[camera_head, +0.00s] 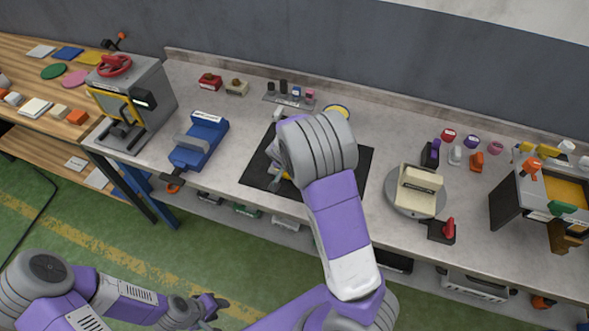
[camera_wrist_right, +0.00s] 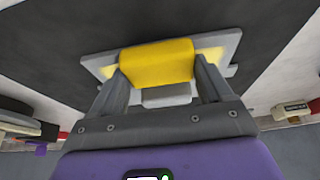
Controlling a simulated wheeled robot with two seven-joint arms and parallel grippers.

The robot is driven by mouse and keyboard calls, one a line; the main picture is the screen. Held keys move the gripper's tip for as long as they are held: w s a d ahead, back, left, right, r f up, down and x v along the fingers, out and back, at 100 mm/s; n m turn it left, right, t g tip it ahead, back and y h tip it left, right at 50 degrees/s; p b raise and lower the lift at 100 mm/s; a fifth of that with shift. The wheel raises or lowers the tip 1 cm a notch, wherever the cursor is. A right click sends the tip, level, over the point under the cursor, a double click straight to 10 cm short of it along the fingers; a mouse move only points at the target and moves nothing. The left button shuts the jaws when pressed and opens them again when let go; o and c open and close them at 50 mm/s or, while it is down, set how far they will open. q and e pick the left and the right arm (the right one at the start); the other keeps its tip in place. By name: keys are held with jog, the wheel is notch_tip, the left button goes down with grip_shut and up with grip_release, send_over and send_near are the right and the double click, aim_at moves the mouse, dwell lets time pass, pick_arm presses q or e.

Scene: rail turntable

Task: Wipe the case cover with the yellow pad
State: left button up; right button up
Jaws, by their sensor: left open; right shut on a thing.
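The yellow pad (camera_wrist_right: 156,62) is between the fingers of my right gripper (camera_wrist_right: 160,72), which is shut on it. Behind the pad in the right wrist view is a flat light-grey plate, seemingly the case cover (camera_wrist_right: 228,48), with pale yellow patches showing on both sides of the pad. I cannot tell whether pad and cover touch. In the head view my right arm hides most of this spot on the black mat (camera_head: 352,178). My left gripper (camera_head: 212,305) is open and empty, low in front of the bench over the green floor.
On the bench (camera_head: 240,90), a blue vise-like tool (camera_head: 200,142) and a grey press (camera_head: 135,100) stand left of the mat. Small items line the back.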

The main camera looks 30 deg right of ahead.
aim_at(277, 171)
jog(key=shift+a, duration=0.1)
jog(key=shift+w+a+r, duration=0.1)
jog(key=shift+w+a, duration=0.9)
jog(key=shift+w, duration=0.15)
jog(key=shift+w+a+b, duration=0.55)
jog(key=shift+w+a, duration=0.45)
jog(key=shift+w, duration=0.2)
jog(key=shift+s+d, duration=0.1)
jog(key=shift+s+d+f+b, duration=0.2)
jog(key=shift+s+d+b, duration=0.2)
jog(key=shift+s, duration=0.2)
jog(key=shift+s+d, duration=0.55)
jog(key=shift+s, duration=0.05)
jog(key=shift+s+f, duration=0.1)
